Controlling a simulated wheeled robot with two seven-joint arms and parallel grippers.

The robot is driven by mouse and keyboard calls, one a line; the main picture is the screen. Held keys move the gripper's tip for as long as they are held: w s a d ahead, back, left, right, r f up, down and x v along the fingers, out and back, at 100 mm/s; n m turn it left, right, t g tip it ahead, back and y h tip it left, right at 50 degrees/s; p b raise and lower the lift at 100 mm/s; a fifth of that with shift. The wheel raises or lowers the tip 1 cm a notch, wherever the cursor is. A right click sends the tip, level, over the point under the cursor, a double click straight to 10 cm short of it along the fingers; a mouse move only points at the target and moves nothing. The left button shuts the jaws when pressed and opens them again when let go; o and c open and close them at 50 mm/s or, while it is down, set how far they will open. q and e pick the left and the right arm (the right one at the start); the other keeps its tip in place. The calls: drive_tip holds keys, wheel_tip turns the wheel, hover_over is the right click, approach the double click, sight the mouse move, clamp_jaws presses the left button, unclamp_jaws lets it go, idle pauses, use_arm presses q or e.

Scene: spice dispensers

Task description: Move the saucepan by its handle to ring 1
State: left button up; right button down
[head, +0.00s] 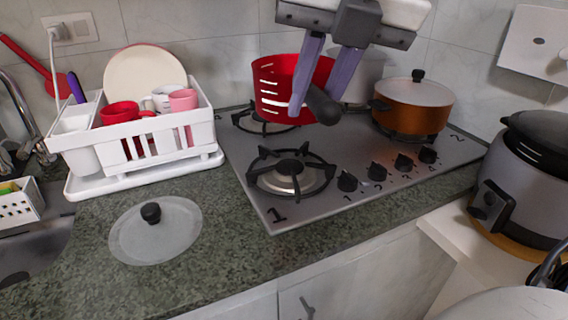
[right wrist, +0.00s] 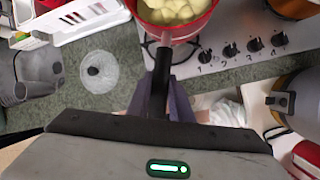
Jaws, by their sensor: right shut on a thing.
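The red saucepan (head: 272,80) has white slots or marks on its side and a black handle (head: 323,106) pointing toward the front. My right gripper (head: 320,95) has its two purple fingers closed on either side of the handle. The right wrist view shows the saucepan (right wrist: 190,27) at the top edge with pale yellow pieces inside, and the handle (right wrist: 160,85) between the fingers. The saucepan is over the back left burner (head: 245,120); I cannot tell whether it touches it. Ring 1 (head: 290,176), the front left burner by the printed 1, is bare. My left gripper is not in view.
A copper pot (head: 410,112) with a lid stands on the right of the hob (head: 350,210). Another pot (head: 362,80) is behind the gripper. A glass lid (head: 155,232) lies on the counter. A white dish rack (head: 150,150) stands left, a cooker (head: 525,180) right.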

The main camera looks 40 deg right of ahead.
sight(329, 98)
wheel_tip(329, 98, down, 10)
drive_tip(key=a+b, duration=0.1)
drive_tip(key=a, duration=0.1)
drive_tip(key=shift+w+m, duration=0.2)
drive_tip(key=shift+m, duration=0.1)
drive_tip(key=shift+f, duration=0.1)
drive_tip(key=c, duration=1.6)
unclamp_jaws()
drive_tip(key=shift+s+f, duration=0.1)
drive_tip(key=p+v, duration=0.1)
drive_tip(key=v, duration=1.1)
drive_tip(key=shift+a, duration=0.2)
